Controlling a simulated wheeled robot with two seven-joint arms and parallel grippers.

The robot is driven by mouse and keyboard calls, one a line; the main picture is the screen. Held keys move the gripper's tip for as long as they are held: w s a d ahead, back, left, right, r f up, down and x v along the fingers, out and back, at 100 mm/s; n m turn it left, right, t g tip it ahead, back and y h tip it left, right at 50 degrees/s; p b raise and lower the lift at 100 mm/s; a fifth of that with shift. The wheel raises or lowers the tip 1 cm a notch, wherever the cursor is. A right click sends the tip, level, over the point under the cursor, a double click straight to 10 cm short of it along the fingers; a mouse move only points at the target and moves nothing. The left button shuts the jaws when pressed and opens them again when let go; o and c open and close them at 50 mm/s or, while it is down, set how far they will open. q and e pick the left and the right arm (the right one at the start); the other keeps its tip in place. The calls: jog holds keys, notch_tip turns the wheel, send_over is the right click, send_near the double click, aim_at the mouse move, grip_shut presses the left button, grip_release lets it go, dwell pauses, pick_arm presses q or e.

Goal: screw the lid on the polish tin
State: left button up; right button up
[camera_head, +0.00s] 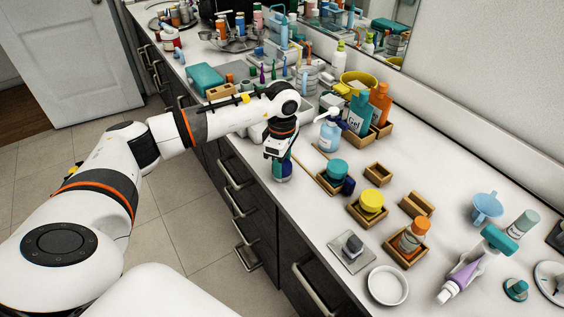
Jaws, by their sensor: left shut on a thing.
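My left gripper (281,155) points down over the front edge of the counter and is shut on a small blue-teal container (283,173). The gripper hides its top, and I cannot tell whether it is the polish tin or whether a lid is on it. Right of it, a teal-topped jar (337,169) and a dark blue piece (348,186) sit by a wooden tray. A yellow-topped jar (371,199) sits in another wooden tray. I cannot tell for certain which piece is the tin's lid. My right gripper is not in view.
An orange-capped jar (411,239), a white dish (388,286) and a square plate (368,262) lie nearer the front. Bottles crowd the back by the mirror. The counter (315,225) is clear along its front edge.

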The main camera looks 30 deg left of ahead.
pick_arm(q)
jog(key=shift+w+m+b, duration=0.1)
jog(key=shift+m+b, duration=0.5)
jog(key=shift+m, duration=0.3)
jog(key=shift+r+m, duration=0.1)
jog(key=shift+m, duration=0.3)
jog(key=o, duration=1.2)
jog(key=shift+c, duration=0.2)
notch_tip(320, 180, up, 12)
jog(key=b, duration=0.1)
jog(key=shift+b, duration=0.4)
